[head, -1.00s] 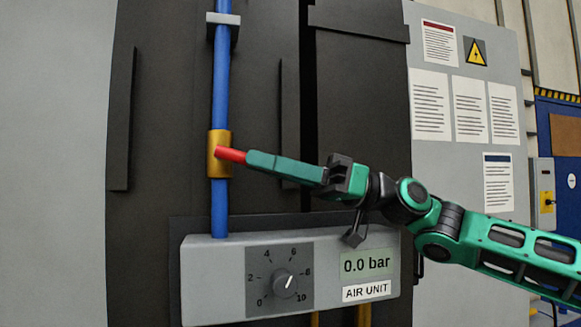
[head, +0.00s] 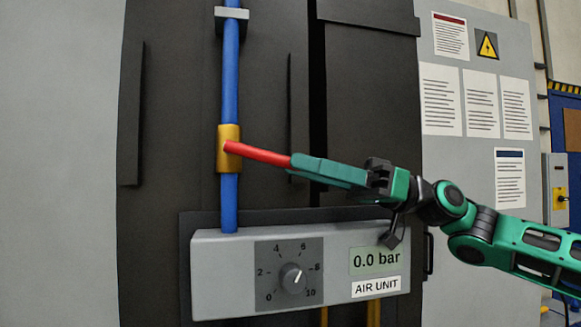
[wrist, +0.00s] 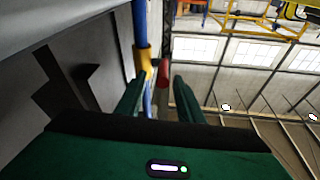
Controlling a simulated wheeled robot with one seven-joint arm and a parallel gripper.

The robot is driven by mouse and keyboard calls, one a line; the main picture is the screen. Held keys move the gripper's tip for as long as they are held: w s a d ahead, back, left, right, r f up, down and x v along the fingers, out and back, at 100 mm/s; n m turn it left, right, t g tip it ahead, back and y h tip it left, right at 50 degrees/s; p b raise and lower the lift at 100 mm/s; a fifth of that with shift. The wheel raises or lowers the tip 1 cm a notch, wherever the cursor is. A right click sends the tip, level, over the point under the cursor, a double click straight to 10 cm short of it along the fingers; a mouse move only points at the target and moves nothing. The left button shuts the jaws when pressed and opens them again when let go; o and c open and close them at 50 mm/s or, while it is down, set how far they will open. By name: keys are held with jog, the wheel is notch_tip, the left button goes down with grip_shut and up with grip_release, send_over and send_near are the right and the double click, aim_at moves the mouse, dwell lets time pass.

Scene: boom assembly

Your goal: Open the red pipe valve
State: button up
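The red valve handle (head: 258,153) sticks out to the right, tilted slightly down, from the gold valve body (head: 229,159) on the vertical blue pipe (head: 229,203). My gripper (head: 297,166) is at the handle's free end, its green fingers pointing left toward the valve. Most of the handle's length is uncovered. In the wrist view the two fingers stand apart, and the red handle (wrist: 163,73) shows ahead between their tips, apparently not gripped.
Below the valve is the grey air unit (head: 217,284), with a round dial (head: 292,278) and a display (head: 376,260) reading 0.0 bar. Dark panels stand behind the pipe. A grey cabinet (head: 470,170) with posted sheets is on the right.

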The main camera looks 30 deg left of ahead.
jog(key=v, duration=0.5)
jog(key=shift+w+d+f, duration=0.1)
jog(key=shift+w+d, duration=0.15)
